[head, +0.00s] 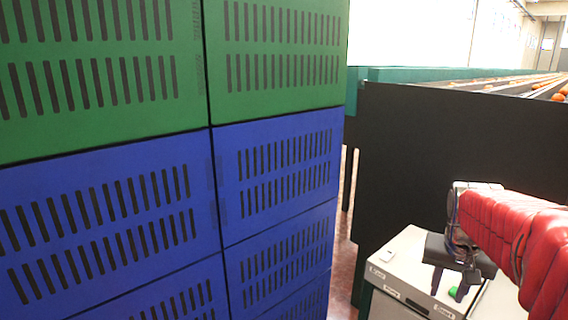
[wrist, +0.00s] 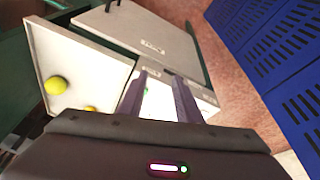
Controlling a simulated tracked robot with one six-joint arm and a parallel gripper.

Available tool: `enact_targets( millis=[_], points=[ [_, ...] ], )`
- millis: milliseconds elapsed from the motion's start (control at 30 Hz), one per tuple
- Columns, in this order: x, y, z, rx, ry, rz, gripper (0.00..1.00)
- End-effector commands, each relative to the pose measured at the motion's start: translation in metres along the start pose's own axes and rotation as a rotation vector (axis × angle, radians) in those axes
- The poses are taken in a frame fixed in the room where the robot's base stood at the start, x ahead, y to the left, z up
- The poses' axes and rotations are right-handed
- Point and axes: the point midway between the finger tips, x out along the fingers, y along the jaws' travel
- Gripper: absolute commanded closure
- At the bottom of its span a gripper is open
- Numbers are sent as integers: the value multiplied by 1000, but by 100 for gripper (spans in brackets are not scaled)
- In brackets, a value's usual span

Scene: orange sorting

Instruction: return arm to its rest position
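My red arm (head: 510,225) reaches in from the right edge in the head view. My gripper (head: 450,291) hangs from its end, fingers downward, over a pale labelled unit (head: 405,262). The two dark fingers also show in the wrist view (wrist: 165,80). They stand apart with nothing held between them. A small green patch (head: 453,291) shows between and behind the fingers; I cannot tell what it is. I cannot tell how far the fingertips are above the pale surface.
Stacked green crates (head: 100,114) and blue crates (head: 285,131) fill the left. A dark panel (head: 440,150) stands behind the arm, with oranges (head: 562,90) on a conveyor beyond. In the wrist view, a white tray (wrist: 60,50) holds yellow fruit (wrist: 54,85). A narrow floor gap (head: 343,255) shows.

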Motion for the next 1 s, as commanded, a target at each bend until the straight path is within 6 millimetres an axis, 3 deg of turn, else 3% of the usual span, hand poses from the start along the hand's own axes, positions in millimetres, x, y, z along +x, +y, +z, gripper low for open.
enact_targets(
  millis=[300,600,900,1000],
  points=[
    [-20,-44,86,-183,20,-72,69],
    [-34,-72,160,-328,60,-137,69],
    [-47,-91,222,-442,121,-205,69],
    [-55,-97,233,-475,153,-228,69]
  ],
)
